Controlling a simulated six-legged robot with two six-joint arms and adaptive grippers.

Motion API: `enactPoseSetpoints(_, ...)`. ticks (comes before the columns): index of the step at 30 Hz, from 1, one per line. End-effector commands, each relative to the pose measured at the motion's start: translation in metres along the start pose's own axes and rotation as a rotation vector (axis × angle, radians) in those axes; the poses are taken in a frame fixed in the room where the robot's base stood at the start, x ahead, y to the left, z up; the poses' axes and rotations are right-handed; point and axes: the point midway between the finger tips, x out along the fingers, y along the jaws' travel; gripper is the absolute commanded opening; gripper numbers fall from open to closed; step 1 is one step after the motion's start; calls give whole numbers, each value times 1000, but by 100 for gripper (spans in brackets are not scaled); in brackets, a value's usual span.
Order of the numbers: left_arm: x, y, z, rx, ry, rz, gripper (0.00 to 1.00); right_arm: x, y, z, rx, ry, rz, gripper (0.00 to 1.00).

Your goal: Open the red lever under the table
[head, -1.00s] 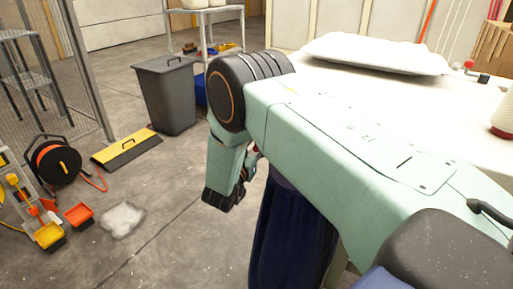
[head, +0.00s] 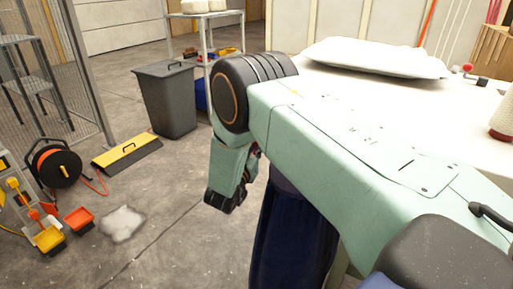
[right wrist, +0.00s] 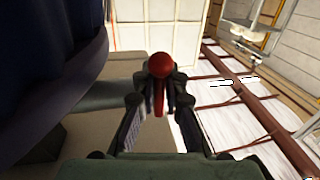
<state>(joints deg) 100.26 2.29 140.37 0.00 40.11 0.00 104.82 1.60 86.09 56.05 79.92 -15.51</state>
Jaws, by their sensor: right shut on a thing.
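In the right wrist view, a red lever with a round knob (right wrist: 159,65) and a narrow red shaft below it stands between the fingers of my right gripper (right wrist: 158,88). The fingers are shut on it from both sides, below the knob. In the head view, my right arm reaches across the table's near side and bends down at its left end. My left gripper is in neither view.
The white table (head: 345,82) bears a pillow (head: 375,57). Dark blue cloth (head: 295,225) hangs beneath my arm and fills the left of the wrist view. A grey bin (head: 167,100), a yellow-black ramp (head: 127,152) and a cable reel (head: 57,165) stand on the floor at left.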

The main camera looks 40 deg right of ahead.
Motion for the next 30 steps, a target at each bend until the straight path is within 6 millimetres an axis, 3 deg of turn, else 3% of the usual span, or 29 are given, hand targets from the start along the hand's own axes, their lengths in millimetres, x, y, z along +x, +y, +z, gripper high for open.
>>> enactPoseSetpoints(17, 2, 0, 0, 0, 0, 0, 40, -2, 0, 8, 25, -8, -2, 0)
enactPoseSetpoints(30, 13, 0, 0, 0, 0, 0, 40, 0, -12, 8, 309, 47, -1, 0)
